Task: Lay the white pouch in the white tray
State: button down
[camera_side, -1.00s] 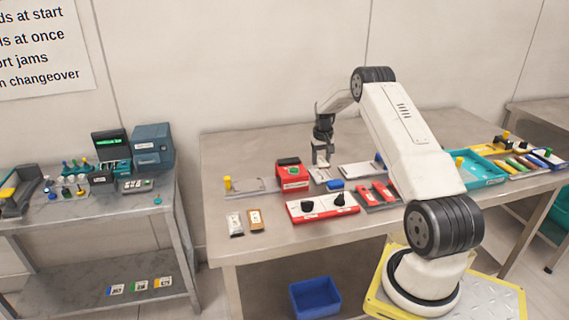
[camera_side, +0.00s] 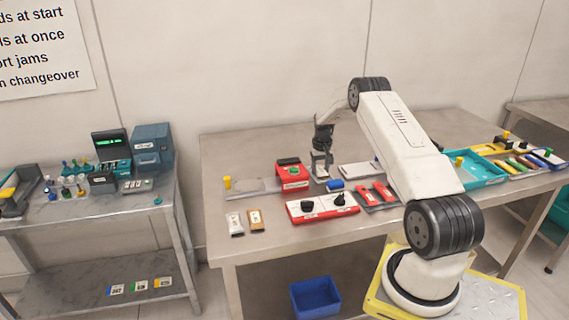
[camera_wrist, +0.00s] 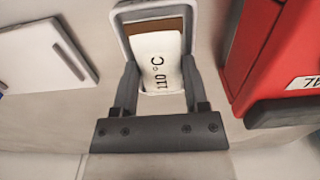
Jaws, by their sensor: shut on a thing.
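My gripper (camera_side: 321,171) is low over the table, just right of the red box. In the wrist view, my gripper (camera_wrist: 158,70) is shut on the white pouch (camera_wrist: 158,62), which is marked "110 °C". The pouch is over a pale-rimmed tray (camera_wrist: 121,28), the white tray as far as I can tell. A brown patch shows inside the rim beyond the pouch. I cannot tell whether the pouch touches the tray floor. In the side view my gripper mostly hides the pouch and the tray.
The red box (camera_side: 292,176) stands close on the left in the side view. A flat white slab (camera_side: 360,170) lies to the right. A blue object (camera_side: 335,185) and a red-and-white knob panel (camera_side: 322,207) are in front. Two small packets (camera_side: 245,222) lie at the front left.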

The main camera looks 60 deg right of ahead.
aim_at(320, 169)
jog(key=shift+f, duration=0.25)
jog(key=shift+c, duration=0.5)
grip_release()
jog(key=shift+a+f, duration=0.1)
jog(key=shift+a, duration=0.1)
notch_tip(320, 169, up, 14)
jog(key=shift+d+f, duration=0.2)
jog(key=shift+f, duration=0.05)
dwell(0.6)
